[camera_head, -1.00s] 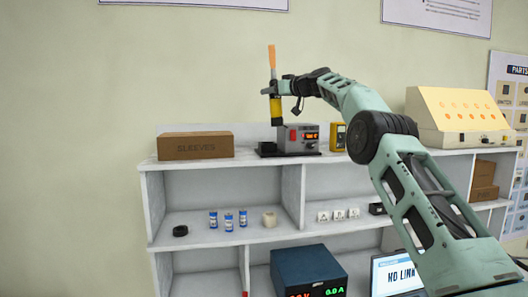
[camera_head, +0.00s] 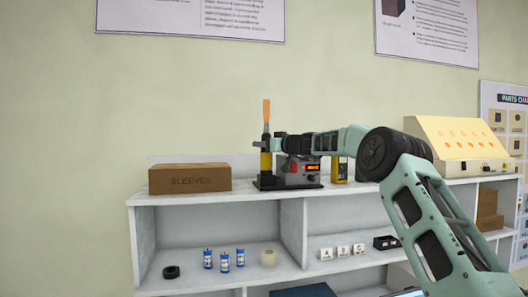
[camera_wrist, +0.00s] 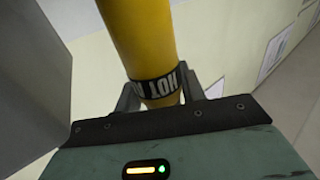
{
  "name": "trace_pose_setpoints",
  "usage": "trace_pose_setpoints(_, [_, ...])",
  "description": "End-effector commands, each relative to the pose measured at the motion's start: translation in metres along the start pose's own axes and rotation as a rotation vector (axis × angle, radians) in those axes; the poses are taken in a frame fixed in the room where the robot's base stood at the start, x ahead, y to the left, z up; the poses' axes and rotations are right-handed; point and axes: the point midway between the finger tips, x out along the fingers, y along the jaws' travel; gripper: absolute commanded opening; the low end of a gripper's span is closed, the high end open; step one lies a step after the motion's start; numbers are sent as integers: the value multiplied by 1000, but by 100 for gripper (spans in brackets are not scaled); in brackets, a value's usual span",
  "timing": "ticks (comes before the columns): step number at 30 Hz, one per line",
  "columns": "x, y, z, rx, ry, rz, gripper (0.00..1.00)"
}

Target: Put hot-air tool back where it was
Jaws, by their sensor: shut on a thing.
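The hot-air tool (camera_head: 266,134) is upright, with an orange top and a yellow lower body. My gripper (camera_head: 267,143) is shut on it around the middle, at the left side of the grey station (camera_head: 304,171) on the shelf top. The tool's lower end is down at the station's dark base (camera_head: 268,182); I cannot tell whether it is seated there. In the wrist view the yellow body (camera_wrist: 140,40) with a black label band passes between my fingers (camera_wrist: 160,97).
A brown SLEEVES box (camera_head: 190,178) stands left of the station. A yellow meter (camera_head: 339,169) is close on its right, and a cream console (camera_head: 458,146) is further right. Several small items sit on the shelf below.

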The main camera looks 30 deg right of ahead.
Motion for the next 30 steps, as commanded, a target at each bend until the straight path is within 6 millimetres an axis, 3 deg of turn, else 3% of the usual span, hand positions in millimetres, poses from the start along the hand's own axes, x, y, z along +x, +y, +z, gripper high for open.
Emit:
trace_pose_setpoints(5, [0,0,15,0,2,0,0])
trace_pose_setpoints(30, [0,0,29,1,-1,-1,0])
